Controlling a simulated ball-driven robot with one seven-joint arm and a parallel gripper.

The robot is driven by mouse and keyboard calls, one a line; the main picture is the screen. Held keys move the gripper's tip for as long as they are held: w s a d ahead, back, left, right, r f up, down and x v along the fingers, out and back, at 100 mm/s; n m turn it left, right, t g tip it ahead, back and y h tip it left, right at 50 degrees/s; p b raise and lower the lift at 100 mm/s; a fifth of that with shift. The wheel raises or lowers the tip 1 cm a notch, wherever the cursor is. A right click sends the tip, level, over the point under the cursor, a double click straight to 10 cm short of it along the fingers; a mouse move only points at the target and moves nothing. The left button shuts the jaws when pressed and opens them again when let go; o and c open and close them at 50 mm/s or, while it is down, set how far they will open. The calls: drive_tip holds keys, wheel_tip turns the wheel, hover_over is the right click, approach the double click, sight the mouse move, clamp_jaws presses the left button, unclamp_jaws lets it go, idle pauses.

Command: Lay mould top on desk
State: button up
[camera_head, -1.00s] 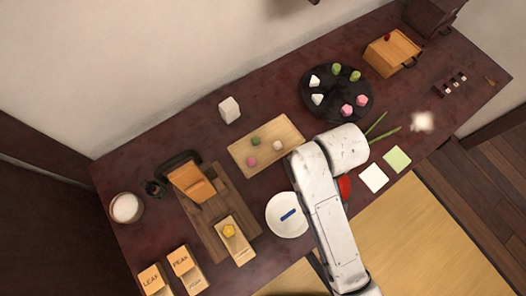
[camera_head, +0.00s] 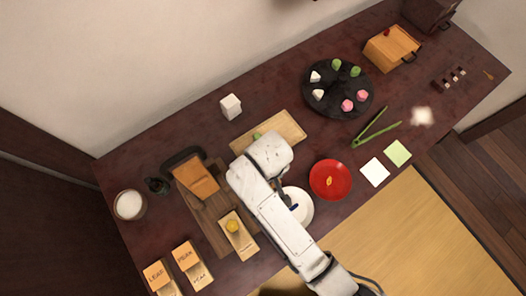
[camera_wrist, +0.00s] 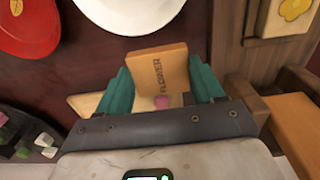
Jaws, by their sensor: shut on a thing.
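The mould top is a flat wooden block (camera_wrist: 158,68) marked FLOWER. It stands between the two teal fingers of my gripper (camera_wrist: 161,80) in the wrist view, and the gripper is shut on it. The dark red desk (camera_head: 330,130) lies below; I cannot tell the block's height above it. In the head view my arm hides the gripper and the block. A wooden piece with a yellow flower (camera_head: 235,233) lies on the brown board (camera_head: 205,228), left of my arm.
A pale tray (camera_head: 283,130) is partly under my arm. A red plate (camera_head: 330,180) and a partly hidden white bowl (camera_head: 302,207) lie nearby. LEAF and PEAK blocks (camera_head: 187,258) stand at the front left. The desk around the white cube (camera_head: 231,106) is clear.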

drive_tip(key=shift+w+a+f, duration=0.45)
drive_tip(key=shift+a+f, duration=0.15)
drive_tip(key=shift+f, duration=0.25)
drive_tip(key=shift+a+f, duration=0.1)
drive_tip(key=shift+f, duration=1.5)
drive_tip(key=shift+f, duration=0.2)
drive_tip(key=o, duration=1.1)
drive_tip(key=shift+r, duration=0.1)
wheel_tip(320, 180, up, 12)
drive_tip(key=shift+r, duration=0.1)
